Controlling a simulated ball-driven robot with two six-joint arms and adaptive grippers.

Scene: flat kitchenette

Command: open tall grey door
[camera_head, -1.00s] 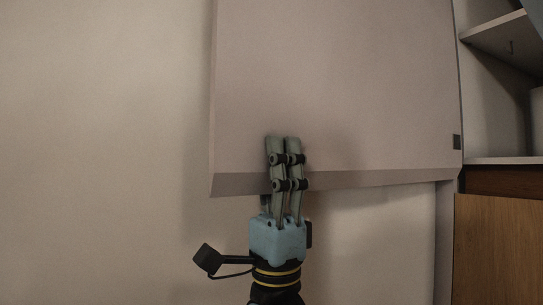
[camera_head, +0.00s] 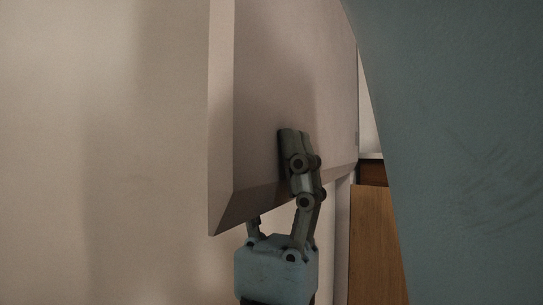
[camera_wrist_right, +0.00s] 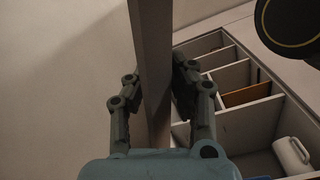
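The tall grey door (camera_head: 290,85) stands swung out, seen at a slant in the head view. Its bevelled edge runs along the left and bottom. My right gripper (camera_head: 275,180) is at the bottom edge, with one finger on the near face and the other partly hidden behind the panel. In the right wrist view the door (camera_wrist_right: 152,60) runs edge-on between the two fingers (camera_wrist_right: 155,95), which sit close against both faces. The gripper looks shut on the door. My left gripper is not in view.
The right wrist view shows open shelf compartments (camera_wrist_right: 232,75) beside the door, with a white mug (camera_wrist_right: 290,155) in one. A wooden panel (camera_head: 375,245) stands right of the door in the head view. A large blue-grey part of mine covers the head view's right side.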

